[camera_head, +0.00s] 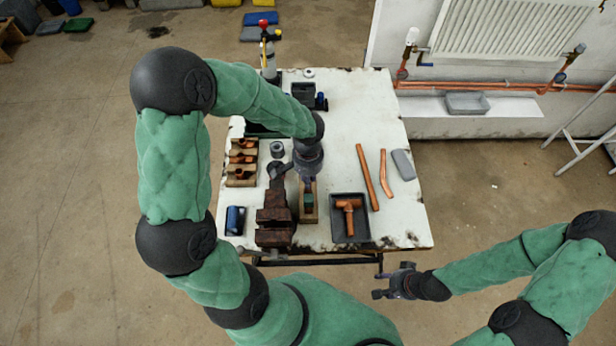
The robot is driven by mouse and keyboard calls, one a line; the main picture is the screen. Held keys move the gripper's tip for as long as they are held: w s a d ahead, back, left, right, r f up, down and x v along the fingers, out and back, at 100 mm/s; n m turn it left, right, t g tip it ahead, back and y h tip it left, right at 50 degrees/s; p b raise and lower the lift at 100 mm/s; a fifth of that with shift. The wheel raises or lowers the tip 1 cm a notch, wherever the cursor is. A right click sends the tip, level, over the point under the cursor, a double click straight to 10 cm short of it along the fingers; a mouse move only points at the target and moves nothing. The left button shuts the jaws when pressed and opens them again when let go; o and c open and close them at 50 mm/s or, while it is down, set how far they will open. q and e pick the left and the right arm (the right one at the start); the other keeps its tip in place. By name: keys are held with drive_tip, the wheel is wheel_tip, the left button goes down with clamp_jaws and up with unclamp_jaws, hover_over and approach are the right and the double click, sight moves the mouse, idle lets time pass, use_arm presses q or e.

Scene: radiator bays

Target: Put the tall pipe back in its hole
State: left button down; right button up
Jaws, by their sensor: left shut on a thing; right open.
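My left gripper (308,182) points down over a narrow wooden block (309,217) near the middle of the table. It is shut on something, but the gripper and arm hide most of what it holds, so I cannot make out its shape. A small dark green patch shows just below the fingers, over the block. I cannot pick out the tall pipe or its hole for certain. A long straight copper pipe (367,177) and a bent copper pipe (385,181) lie on the table to the right. My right gripper (381,284) is open and empty, off the table's front edge.
A brown vise (274,217) stands close left of the block. A black tray (350,235) with a copper tee (349,211) is to its right. A wooden rack (242,162) of copper fittings is at left. The white table's (355,110) back right is clear.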

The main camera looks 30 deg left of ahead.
use_arm(q)
drive_tip(key=shift+f, duration=0.1)
drive_tip(key=c, duration=1.1)
unclamp_jaws()
drive_tip(key=shift+o, duration=0.2)
drive_tip(key=shift+r+p, duration=2.6)
drive_tip(key=shift+r, duration=0.95)
drive_tip(key=shift+f, duration=0.1)
